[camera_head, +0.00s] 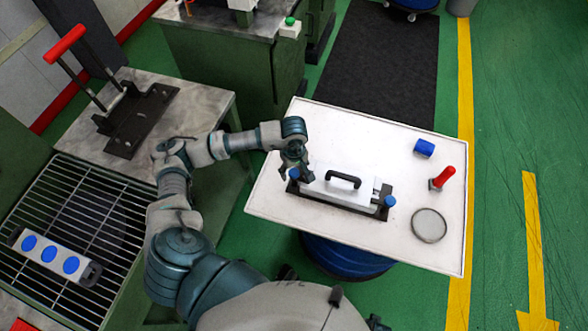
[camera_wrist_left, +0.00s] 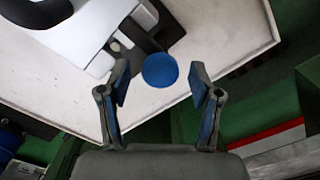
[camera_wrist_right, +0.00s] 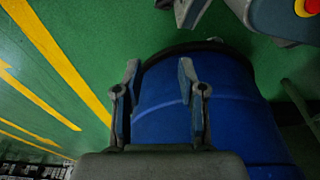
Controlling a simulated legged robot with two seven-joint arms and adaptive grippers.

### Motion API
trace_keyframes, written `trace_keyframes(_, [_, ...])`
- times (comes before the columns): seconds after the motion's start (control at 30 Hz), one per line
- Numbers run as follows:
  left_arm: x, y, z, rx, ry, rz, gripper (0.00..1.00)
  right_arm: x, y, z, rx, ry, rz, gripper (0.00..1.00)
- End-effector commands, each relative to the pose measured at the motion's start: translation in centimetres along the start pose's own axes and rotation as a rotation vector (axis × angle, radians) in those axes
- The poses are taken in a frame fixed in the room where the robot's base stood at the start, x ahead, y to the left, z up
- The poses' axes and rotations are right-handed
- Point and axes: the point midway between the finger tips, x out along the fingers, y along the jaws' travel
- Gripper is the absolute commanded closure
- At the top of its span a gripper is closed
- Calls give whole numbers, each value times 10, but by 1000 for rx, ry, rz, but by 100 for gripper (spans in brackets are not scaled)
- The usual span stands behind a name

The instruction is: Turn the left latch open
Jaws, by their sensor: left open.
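A white mould (camera_head: 325,188) with a black handle (camera_head: 343,178) sits on a dark base on the white table. The left latch's blue knob (camera_head: 294,173) is at the mould's left end, partly covered by my gripper. In the left wrist view the round blue knob (camera_wrist_left: 160,70) lies just ahead of and between the spread fingertips, and I see no contact. My left gripper (camera_head: 299,174) is open above that end. The right latch's blue knob (camera_head: 389,201) is at the other end. My right gripper (camera_wrist_right: 158,85) shows only in its wrist view, with fingers apart and empty.
The white table (camera_head: 290,220) also holds a blue cylinder (camera_head: 424,148), a red-handled tool (camera_head: 443,177) and a round grey dish (camera_head: 429,225). A blue drum (camera_wrist_right: 200,110) stands below my right gripper. A red-handled press (camera_head: 130,115) stands at left.

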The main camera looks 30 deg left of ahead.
Motion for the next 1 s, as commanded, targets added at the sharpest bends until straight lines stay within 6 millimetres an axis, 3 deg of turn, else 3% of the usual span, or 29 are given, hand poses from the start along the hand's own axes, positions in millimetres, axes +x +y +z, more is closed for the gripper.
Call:
trace_keyframes(0.13, [0,0,0,0,0,0,36,0,0,3,0,-4,0,60])
trace_keyframes(0.17, [0,0,0,0,0,0,41,0,0,3,0,-4,0,60])
trace_keyframes(0.3, [0,0,0,0,0,0,76,1,0,5,0,-7,0,60])
trace_keyframes(0.4, [0,0,0,-1,0,0,96,1,0,5,0,-7,0,60])
trace_keyframes(0.73, [0,0,0,-39,0,0,96,2,0,5,-1,-10,0,60])
trace_keyframes(1.0, [0,0,-1,-200,0,0,96,-7,0,-7,0,3,-1,60])
